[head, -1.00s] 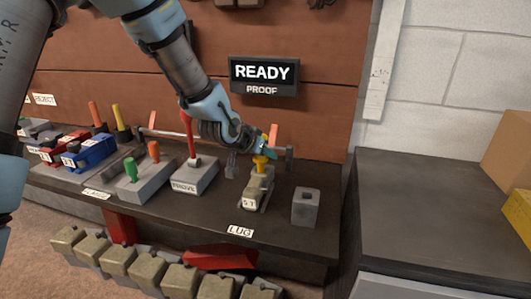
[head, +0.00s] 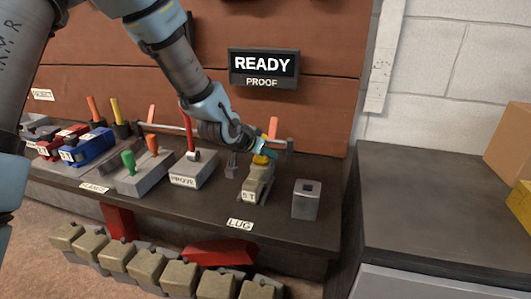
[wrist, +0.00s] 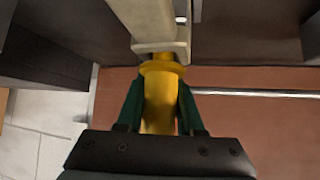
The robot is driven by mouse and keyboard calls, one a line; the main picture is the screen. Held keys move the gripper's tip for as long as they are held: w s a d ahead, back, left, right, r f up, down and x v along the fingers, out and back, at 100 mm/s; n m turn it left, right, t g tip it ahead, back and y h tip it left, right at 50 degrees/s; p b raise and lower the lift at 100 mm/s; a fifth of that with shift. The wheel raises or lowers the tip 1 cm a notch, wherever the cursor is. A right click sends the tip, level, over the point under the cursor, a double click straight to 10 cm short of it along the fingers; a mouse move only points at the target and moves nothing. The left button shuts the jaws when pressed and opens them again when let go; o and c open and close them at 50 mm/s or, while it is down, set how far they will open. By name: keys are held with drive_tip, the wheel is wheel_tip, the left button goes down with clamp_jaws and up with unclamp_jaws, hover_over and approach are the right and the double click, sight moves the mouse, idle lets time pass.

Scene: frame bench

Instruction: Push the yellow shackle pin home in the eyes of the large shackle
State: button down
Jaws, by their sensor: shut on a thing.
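The large shackle (head: 258,181), a grey-tan block-like piece with a "5 T" label, stands on the dark bench near its middle right. The yellow shackle pin (head: 261,159) is at the top of it. In the wrist view the pin (wrist: 160,100) lies between the two green fingers of my gripper (wrist: 160,115), with its collar close against the pale shackle (wrist: 158,25). My gripper (head: 263,153) is shut on the pin. The pin's far end is hidden by the shackle, so its depth in the eyes cannot be told.
A grey block with a square hole (head: 306,199) stands right of the shackle. A grey block with a red handle (head: 193,168) stands to the left. A horizontal rail (head: 160,128) runs behind. A sign (head: 264,67) reads "READY PROOF". Bench space in front by the LUG label (head: 240,224) is clear.

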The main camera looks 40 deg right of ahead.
drive_tip(key=shift+f+b, duration=0.3)
drive_tip(key=shift+f, duration=0.15)
drive_tip(key=shift+c, duration=2.3)
unclamp_jaws()
drive_tip(key=v, duration=1.1)
drive_tip(key=shift+w, duration=0.1)
